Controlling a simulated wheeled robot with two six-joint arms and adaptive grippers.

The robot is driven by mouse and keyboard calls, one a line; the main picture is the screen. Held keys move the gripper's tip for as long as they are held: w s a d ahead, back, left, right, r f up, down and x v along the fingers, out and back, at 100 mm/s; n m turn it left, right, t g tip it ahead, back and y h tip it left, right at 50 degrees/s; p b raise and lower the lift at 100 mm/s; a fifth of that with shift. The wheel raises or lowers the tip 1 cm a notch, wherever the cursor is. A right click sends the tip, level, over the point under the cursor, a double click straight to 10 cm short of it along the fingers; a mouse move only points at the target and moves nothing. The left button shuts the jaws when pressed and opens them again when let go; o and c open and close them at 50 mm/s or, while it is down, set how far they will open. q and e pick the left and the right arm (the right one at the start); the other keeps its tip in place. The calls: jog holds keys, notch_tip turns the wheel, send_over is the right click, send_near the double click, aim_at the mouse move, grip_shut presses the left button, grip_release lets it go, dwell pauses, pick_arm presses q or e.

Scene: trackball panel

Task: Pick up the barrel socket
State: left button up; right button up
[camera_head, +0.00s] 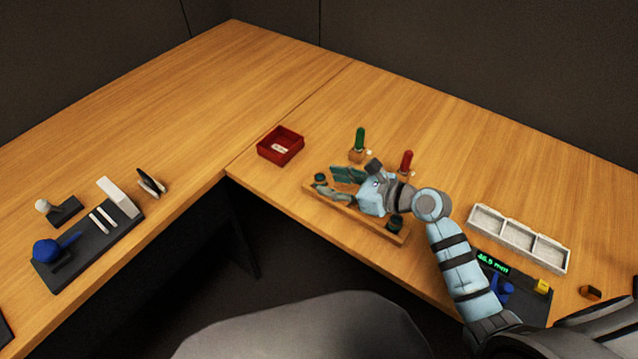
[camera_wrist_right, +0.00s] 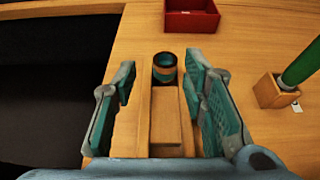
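A dark round socket (camera_head: 320,180) with a green tint stands near the left end of a wooden rack (camera_head: 365,226). In the right wrist view the socket (camera_wrist_right: 165,67) shows a dark opening and a copper-coloured band, at the far end of the rack (camera_wrist_right: 166,125). I take it to be the barrel socket. My right gripper (camera_head: 342,184) is open over the rack, with its fingers pointing towards this socket. In the wrist view its teal-padded fingers (camera_wrist_right: 160,85) are apart, one on each side of the rack, with nothing between the pads. My left gripper is out of view.
A second dark socket (camera_head: 394,223) stands at the rack's right end. A green-handled tool (camera_head: 360,138) and a red-handled tool (camera_head: 406,160) stand in wooden blocks behind. A red tray (camera_head: 281,146) is beyond the rack. A white divided tray (camera_head: 517,240) lies right. The table's front edge is close.

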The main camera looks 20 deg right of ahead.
aim_at(316, 179)
jog(key=x, duration=0.3)
jog(key=shift+w+d+f, duration=0.1)
jog(key=shift+c, duration=0.6)
grip_shut()
